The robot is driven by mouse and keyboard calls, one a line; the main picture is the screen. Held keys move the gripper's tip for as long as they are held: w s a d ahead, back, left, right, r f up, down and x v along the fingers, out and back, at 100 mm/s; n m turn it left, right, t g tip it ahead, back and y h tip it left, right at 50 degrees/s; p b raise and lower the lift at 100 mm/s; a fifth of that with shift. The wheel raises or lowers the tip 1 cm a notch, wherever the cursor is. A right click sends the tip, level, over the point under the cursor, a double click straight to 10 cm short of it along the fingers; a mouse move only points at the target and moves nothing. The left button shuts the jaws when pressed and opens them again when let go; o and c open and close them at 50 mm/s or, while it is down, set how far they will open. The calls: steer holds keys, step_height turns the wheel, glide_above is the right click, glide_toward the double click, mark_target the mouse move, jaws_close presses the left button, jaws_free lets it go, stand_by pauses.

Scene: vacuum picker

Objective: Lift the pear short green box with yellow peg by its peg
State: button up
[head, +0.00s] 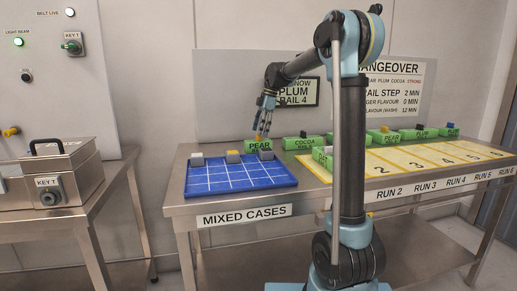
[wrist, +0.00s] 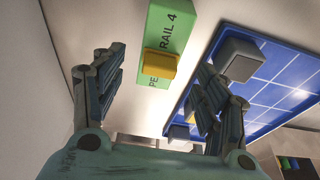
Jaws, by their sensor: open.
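The pear short green box (head: 257,146) stands on the steel table behind the blue grid tray. Its yellow peg (wrist: 160,65) is on top, and the wrist view shows the box's green top (wrist: 178,28) with part of the word PEAR and RAIL 4. My gripper (head: 263,131) is open and points down just above this box. In the wrist view my gripper's two fingers (wrist: 156,62) stand apart on either side of the peg in the picture, not touching it. Whether the tips are down at the peg's height I cannot tell.
The blue grid tray (head: 240,183) holds several small boxes with grey or orange tops, close in front. A green COCOA box (head: 301,143) stands to the right. More green boxes line the back of the yellow numbered rail area (head: 430,157). A wall panel rises behind.

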mark_target(257, 140)
steer(key=shift+x, duration=3.75)
steer(key=shift+a, duration=0.1)
steer(key=c, duration=1.2)
